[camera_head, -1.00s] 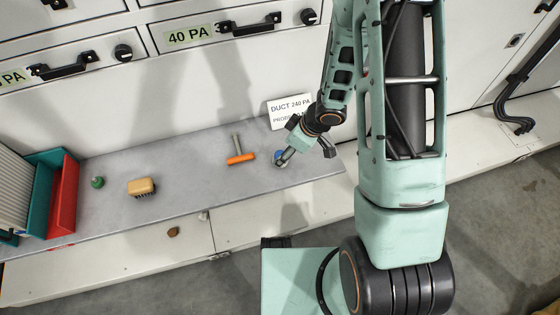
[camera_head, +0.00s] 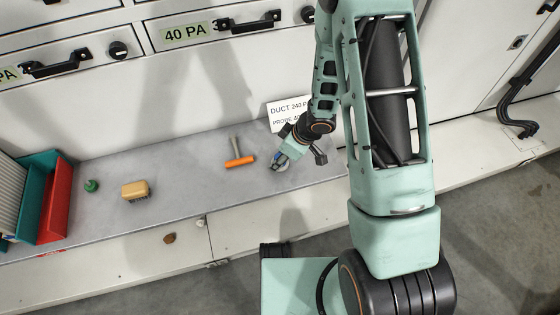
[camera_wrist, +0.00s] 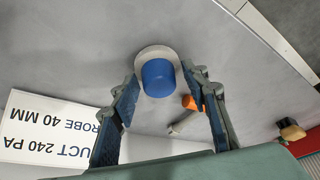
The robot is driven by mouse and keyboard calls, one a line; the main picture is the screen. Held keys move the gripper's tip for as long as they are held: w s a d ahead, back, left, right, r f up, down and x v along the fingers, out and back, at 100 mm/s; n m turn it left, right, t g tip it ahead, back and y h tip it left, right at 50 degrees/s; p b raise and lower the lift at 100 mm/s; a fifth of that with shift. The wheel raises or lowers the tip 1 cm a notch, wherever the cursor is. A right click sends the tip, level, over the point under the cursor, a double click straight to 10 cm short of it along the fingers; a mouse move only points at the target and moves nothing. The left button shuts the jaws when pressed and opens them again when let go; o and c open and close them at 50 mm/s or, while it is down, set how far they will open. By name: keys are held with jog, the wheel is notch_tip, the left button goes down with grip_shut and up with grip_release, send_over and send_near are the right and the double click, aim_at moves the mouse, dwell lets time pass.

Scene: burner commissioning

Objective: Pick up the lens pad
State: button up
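What looks like the lens pad, a blue cylindrical grip (camera_wrist: 158,78) on a pale round disc (camera_wrist: 151,53), stands on the grey bench in the wrist view. In the head view its pale disc (camera_head: 284,168) shows beside my gripper (camera_head: 275,164), which hides part of it. My gripper is open in the wrist view (camera_wrist: 160,82), with one blue-lined finger on each side of the blue grip. The fingertips are close to it with a gap on both sides. I cannot tell the exact height of the fingertips above the bench.
An orange-headed tool (camera_head: 239,162) with a grey handle lies left of my gripper. A white sign (camera_head: 287,113) stands behind.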

jog(key=c, duration=0.7)
jog(key=shift+r, duration=0.1)
jog(key=shift+r+p, duration=0.45)
jog(key=shift+r, duration=0.05)
notch_tip(320, 180, up, 2)
jog(key=shift+r+p, duration=0.15)
jog(key=shift+p, duration=0.65)
jog(key=shift+s+d+r+p, duration=1.3)
jog(key=shift+s+r+p, duration=0.3)
jog(key=shift+s, duration=0.35)
jog(key=shift+s+d+r+p, duration=1.3)
jog(key=shift+s+r+p, duration=0.3)
jog(key=shift+s, duration=0.3)
jog(key=shift+s+d+r+p, duration=1.3)
jog(key=shift+s+r+p, duration=0.3)
jog(key=shift+s, duration=0.35)
